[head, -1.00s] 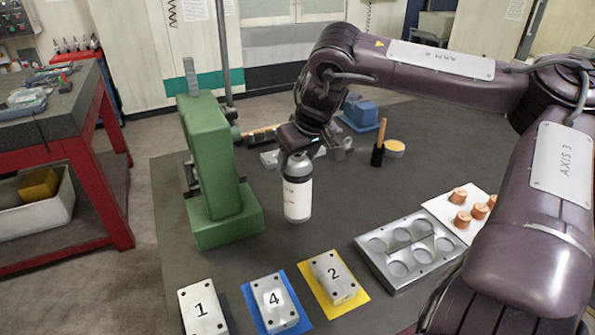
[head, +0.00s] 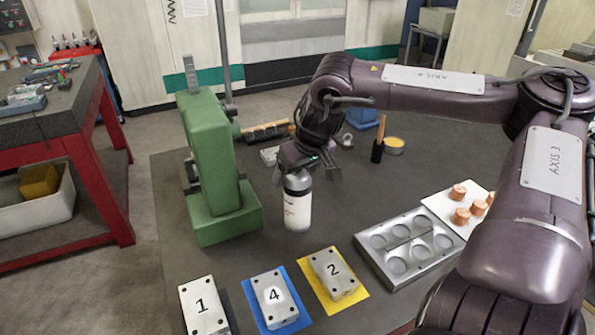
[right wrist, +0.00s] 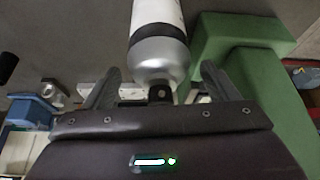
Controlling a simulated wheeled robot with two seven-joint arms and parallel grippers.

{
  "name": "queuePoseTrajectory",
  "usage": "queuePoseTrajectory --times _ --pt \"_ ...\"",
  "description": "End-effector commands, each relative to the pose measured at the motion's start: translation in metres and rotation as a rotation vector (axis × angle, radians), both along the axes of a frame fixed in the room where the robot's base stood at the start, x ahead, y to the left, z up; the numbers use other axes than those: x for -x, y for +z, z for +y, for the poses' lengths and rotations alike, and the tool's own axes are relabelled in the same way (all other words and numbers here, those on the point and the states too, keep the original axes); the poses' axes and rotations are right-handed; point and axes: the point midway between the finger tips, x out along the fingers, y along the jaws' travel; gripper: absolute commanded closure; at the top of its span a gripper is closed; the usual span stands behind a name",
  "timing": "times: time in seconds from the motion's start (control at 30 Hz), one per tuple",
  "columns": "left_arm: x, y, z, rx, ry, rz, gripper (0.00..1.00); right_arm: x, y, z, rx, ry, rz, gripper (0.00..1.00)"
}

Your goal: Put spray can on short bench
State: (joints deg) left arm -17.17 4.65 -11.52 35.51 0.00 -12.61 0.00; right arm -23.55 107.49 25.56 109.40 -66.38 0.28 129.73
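The spray can (head: 297,205), white-bodied with a grey shoulder, stands upright on the dark-topped bench (head: 240,290), right of the green press. Its shoulder and dark nozzle show close up in the right wrist view (right wrist: 158,50). My right gripper (head: 306,168) is just behind and above the can's top. In the right wrist view, its two fingers (right wrist: 160,82) are spread wide, one on each side of the can's top, with gaps to it. The can's nozzle is partly hidden by the gripper in the head view. My left gripper is not in view.
The green press (head: 212,165) stands close left of the can. Numbered blocks (head: 275,298) on coloured mats lie in front. A metal tray with round pockets (head: 365,250) and a white plate with copper pieces (head: 437,207) lie right. A red-framed workbench (head: 85,160) stands left.

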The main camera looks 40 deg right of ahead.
Motion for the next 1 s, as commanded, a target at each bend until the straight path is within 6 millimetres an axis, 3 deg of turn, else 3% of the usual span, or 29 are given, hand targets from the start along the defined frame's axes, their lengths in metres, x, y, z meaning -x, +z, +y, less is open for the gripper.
queuePoseTrajectory --times 0.37,0.8,1.0 --pt "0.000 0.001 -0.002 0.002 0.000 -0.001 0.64 0.001 0.010 0.001 -0.001 0.001 -0.003 0.19" --pt "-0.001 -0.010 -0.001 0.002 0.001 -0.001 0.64 0.037 0.089 0.007 0.001 0.001 -0.008 0.19" --pt "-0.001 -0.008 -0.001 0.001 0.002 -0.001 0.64 0.046 0.108 0.008 0.003 0.001 -0.002 0.19"
